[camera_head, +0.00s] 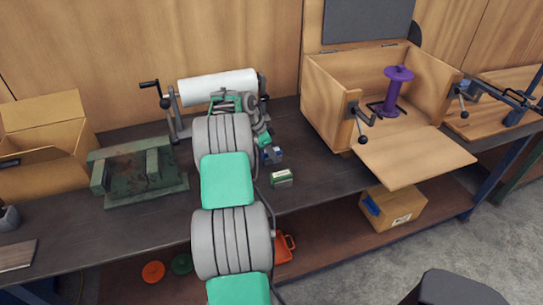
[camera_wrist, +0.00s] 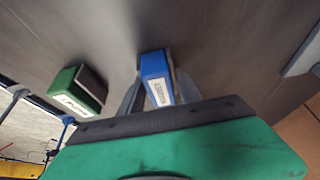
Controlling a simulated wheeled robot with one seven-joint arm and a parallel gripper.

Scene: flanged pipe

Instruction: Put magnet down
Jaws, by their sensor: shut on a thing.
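The magnet appears to be a small blue block with a white label (camera_wrist: 156,80), held between the two fingers of my gripper (camera_wrist: 158,88) in the wrist view. My gripper is shut on it. In the head view the blue block (camera_head: 273,155) shows just right of my gripper, above or on the dark workbench (camera_head: 325,170). I cannot tell whether it touches the bench top. My arm hides most of my gripper there.
A green block with a white label (camera_head: 281,178) sits close by on the bench; it also shows in the wrist view (camera_wrist: 77,91). A white pipe (camera_head: 217,86) lies on a stand behind. A green metal fixture (camera_head: 138,172) stands left, an open wooden box (camera_head: 330,100) right.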

